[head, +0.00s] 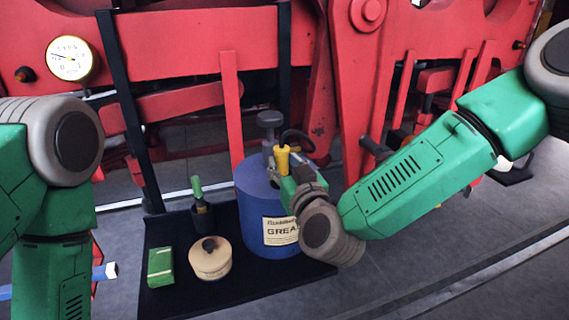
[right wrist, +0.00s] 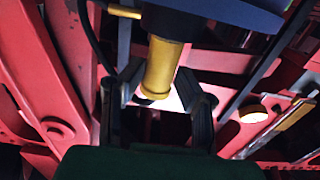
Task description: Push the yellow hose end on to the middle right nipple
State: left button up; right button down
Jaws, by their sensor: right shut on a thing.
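My right gripper (head: 290,172) is shut on the yellow hose end (head: 283,160), just above the right side of the blue grease drum (head: 250,212). In the right wrist view the yellow hose end (right wrist: 160,68) stands as a thick cylinder between the two fingers of the gripper (right wrist: 160,98). In the head view it points roughly upright. A dark hose (head: 298,138) curves behind it. I cannot make out the middle right nipple for certain in either view. My left arm shows at the left edge; its gripper is out of view.
A black mat (head: 180,294) carries a green box (head: 160,267), a cream round tin (head: 210,260) and a dark pot with a green handle (head: 201,210). The red machine frame (head: 200,45) with a round gauge (head: 70,58) fills the back. Floor at the lower right is clear.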

jog(key=shift+r, duration=0.2)
notch_tip(320, 180, up, 6)
jog(key=p, duration=0.4)
jog(key=shift+f, duration=0.1)
dwell(1.0)
